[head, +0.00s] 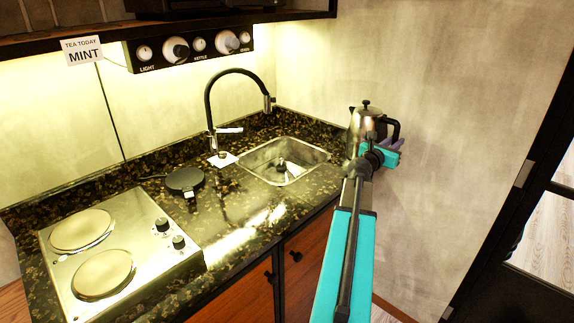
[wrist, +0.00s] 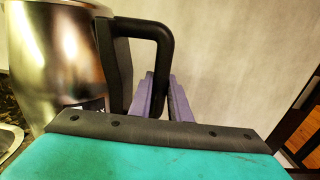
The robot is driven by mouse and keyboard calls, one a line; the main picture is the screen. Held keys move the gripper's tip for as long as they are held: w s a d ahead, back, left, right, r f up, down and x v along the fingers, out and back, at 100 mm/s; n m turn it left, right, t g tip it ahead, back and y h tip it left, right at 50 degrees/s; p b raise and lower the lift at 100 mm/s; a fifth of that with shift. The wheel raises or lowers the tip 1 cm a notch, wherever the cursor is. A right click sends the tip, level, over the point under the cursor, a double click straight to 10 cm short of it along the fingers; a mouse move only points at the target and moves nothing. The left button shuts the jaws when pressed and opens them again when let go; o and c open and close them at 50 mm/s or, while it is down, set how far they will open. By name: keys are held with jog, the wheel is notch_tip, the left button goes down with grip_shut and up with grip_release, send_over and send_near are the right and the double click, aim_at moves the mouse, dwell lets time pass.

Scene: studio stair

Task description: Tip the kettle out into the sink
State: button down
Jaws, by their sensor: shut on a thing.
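The kettle (head: 362,127) is steel with a black lid knob and a black handle. It is held up at the right of the sink, and looks upright. My gripper (head: 388,146) is shut on its handle from the right side. In the wrist view the kettle body (wrist: 58,55) fills the left, and the purple fingers of my gripper (wrist: 165,100) are at the black handle (wrist: 160,45). The sink (head: 284,160) is a square steel basin set in the dark counter, with a dark drain piece inside. The kettle's spout is small at its upper left in the head view.
A black tap (head: 211,110) arches behind the sink. A black round base (head: 185,180) lies on the counter (head: 225,205), left of the sink. A two-plate hob (head: 120,250) stands at the left. A knob panel (head: 190,48) hangs on the wall. A wall is close behind the kettle.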

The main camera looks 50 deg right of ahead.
jog(key=w+d+n+t, duration=0.1)
jog(key=w+t, duration=0.1)
jog(key=w+d+n+t, duration=0.1)
jog(key=w, duration=0.2)
jog(key=w+d+f+n+t+p, duration=0.1)
jog(key=w+d+t, duration=0.1)
jog(key=w, duration=0.1)
jog(key=shift+n+t+y, duration=0.3)
jog(key=shift+y, duration=0.1)
jog(key=w+f+n+t+y+p, duration=0.2)
jog(key=w+n+t+y, duration=0.4)
jog(key=w+t, duration=0.3)
jog(key=shift+w+d+f+n+y, duration=0.3)
jog(key=shift+w+f+n, duration=0.15)
jog(key=shift+w, duration=1.2)
jog(key=shift+r, duration=0.1)
